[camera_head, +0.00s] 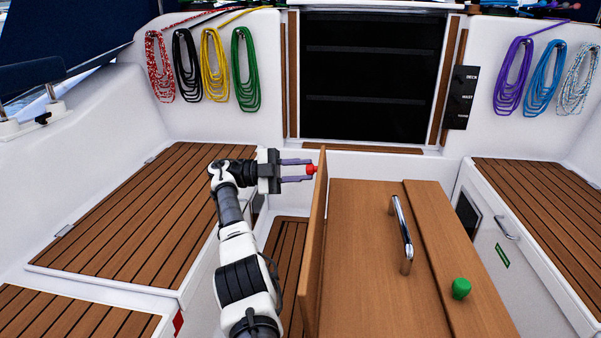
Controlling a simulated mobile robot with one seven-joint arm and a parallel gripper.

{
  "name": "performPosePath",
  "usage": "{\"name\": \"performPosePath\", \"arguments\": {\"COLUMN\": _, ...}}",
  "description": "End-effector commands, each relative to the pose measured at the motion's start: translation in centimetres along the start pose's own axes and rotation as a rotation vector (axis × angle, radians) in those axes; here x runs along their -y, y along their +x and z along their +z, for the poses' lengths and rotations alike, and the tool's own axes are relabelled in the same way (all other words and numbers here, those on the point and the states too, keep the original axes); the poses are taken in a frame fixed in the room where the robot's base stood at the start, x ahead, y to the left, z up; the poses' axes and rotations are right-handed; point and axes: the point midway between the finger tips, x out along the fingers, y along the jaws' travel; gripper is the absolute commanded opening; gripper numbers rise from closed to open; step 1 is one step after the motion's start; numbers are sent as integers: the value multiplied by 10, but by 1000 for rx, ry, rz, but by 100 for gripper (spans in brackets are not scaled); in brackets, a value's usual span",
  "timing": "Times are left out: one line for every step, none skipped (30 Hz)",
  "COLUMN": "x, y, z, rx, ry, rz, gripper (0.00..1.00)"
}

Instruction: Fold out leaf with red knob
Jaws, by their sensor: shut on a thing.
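The red knob (311,169) is between the fingertips of my gripper (300,170), which is shut on it. The wooden leaf (313,245) stands nearly upright, seen almost edge-on, at the left side of the wooden table (375,265). The knob sits at the leaf's far upper end, on its left side. My arm reaches in from the bottom of the view, left of the leaf. The leaf's lower edge and hinge are hidden.
A chrome handle (402,235) stands on the table top, and a green knob (461,288) is on the right-hand panel. Slatted benches flank the cockpit at left (130,215) and right (550,215). A narrow slatted floor (287,240) shows left of the leaf.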

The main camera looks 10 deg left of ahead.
Motion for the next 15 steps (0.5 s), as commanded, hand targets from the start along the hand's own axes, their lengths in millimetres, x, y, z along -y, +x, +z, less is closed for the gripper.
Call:
{"name": "performPosePath", "arguments": {"x": 0, "y": 0, "z": 0, "rx": 1, "ry": -1, "rz": 0, "gripper": 0}}
{"name": "performPosePath", "arguments": {"x": 0, "y": 0, "z": 0, "rx": 1, "ry": -1, "rz": 0, "gripper": 0}}
{"name": "performPosePath", "arguments": {"x": 0, "y": 0, "z": 0, "rx": 1, "ry": -1, "rz": 0, "gripper": 0}}
{"name": "performPosePath", "arguments": {"x": 0, "y": 0, "z": 0, "rx": 1, "ry": -1, "rz": 0, "gripper": 0}}
{"name": "performPosePath", "arguments": {"x": 0, "y": 0, "z": 0, "rx": 2, "ry": -1, "rz": 0, "gripper": 0}}
{"name": "performPosePath", "arguments": {"x": 0, "y": 0, "z": 0, "rx": 2, "ry": -1, "rz": 0, "gripper": 29}}
{"name": "performPosePath", "arguments": {"x": 0, "y": 0, "z": 0, "rx": 2, "ry": -1, "rz": 0, "gripper": 32}}
{"name": "performPosePath", "arguments": {"x": 0, "y": 0, "z": 0, "rx": 2, "ry": -1, "rz": 0, "gripper": 36}}
{"name": "performPosePath", "arguments": {"x": 0, "y": 0, "z": 0, "rx": 1, "ry": -1, "rz": 0, "gripper": 42}}
{"name": "performPosePath", "arguments": {"x": 0, "y": 0, "z": 0, "rx": 1, "ry": -1, "rz": 0, "gripper": 46}}
{"name": "performPosePath", "arguments": {"x": 0, "y": 0, "z": 0, "rx": 1, "ry": -1, "rz": 0, "gripper": 47}}
{"name": "performPosePath", "arguments": {"x": 0, "y": 0, "z": 0, "rx": 1, "ry": -1, "rz": 0, "gripper": 47}}
{"name": "performPosePath", "arguments": {"x": 0, "y": 0, "z": 0, "rx": 1, "ry": -1, "rz": 0, "gripper": 47}}
{"name": "performPosePath", "arguments": {"x": 0, "y": 0, "z": 0, "rx": 1, "ry": 0, "rz": 0, "gripper": 47}}
{"name": "performPosePath", "arguments": {"x": 0, "y": 0, "z": 0, "rx": 1, "ry": 0, "rz": 0, "gripper": 47}}
